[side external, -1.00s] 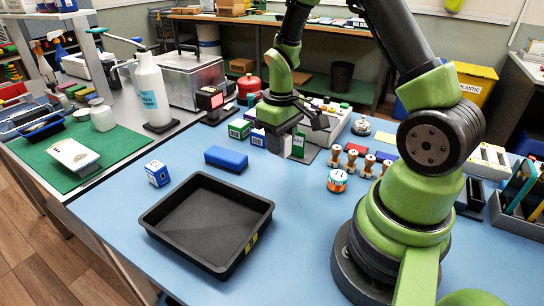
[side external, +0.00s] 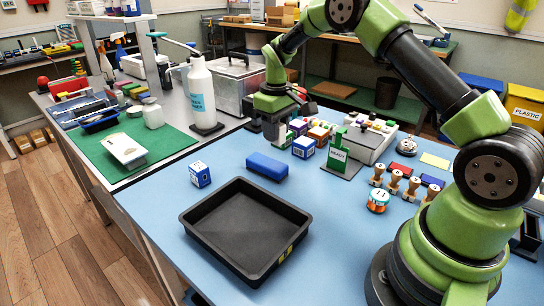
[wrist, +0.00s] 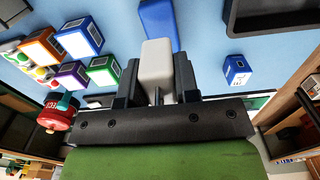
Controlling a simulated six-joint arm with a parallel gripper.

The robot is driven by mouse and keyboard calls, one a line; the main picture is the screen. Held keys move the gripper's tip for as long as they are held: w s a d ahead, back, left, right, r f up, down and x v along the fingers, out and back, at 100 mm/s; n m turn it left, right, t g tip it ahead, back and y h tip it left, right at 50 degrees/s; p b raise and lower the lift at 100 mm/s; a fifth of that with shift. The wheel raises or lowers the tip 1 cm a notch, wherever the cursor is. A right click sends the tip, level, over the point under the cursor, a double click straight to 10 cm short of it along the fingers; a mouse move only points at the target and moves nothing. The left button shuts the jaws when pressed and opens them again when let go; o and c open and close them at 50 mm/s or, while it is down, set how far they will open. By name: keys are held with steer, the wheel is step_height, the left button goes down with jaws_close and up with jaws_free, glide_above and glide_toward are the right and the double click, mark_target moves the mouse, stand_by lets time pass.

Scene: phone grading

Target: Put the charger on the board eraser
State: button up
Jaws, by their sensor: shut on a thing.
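My gripper (side external: 273,138) hangs just behind the board eraser in the side external view. It is shut on the charger, a pale grey block that shows between the dark fingers in the wrist view (wrist: 156,70). A thin metal prong shows at its near end. The board eraser is a blue block lying on the blue table in the side external view (side external: 267,166). In the wrist view the eraser (wrist: 158,20) shows just beyond the charger, which overlaps its near end in the picture. The charger is mostly hidden by the fingers in the side external view.
A black tray (side external: 196,227) lies in front of the eraser. A small blue box (side external: 200,174) is to the left. Several small boxes (side external: 303,147) and a green READY sign (side external: 340,155) stand to the right. A white bottle (side external: 201,92) stands behind on the left.

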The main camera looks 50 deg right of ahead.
mark_target(276, 166)
step_height(276, 166, down, 7)
steer(key=shift+r, duration=0.1)
stand_by(0.4)
steer(key=o, duration=0.9)
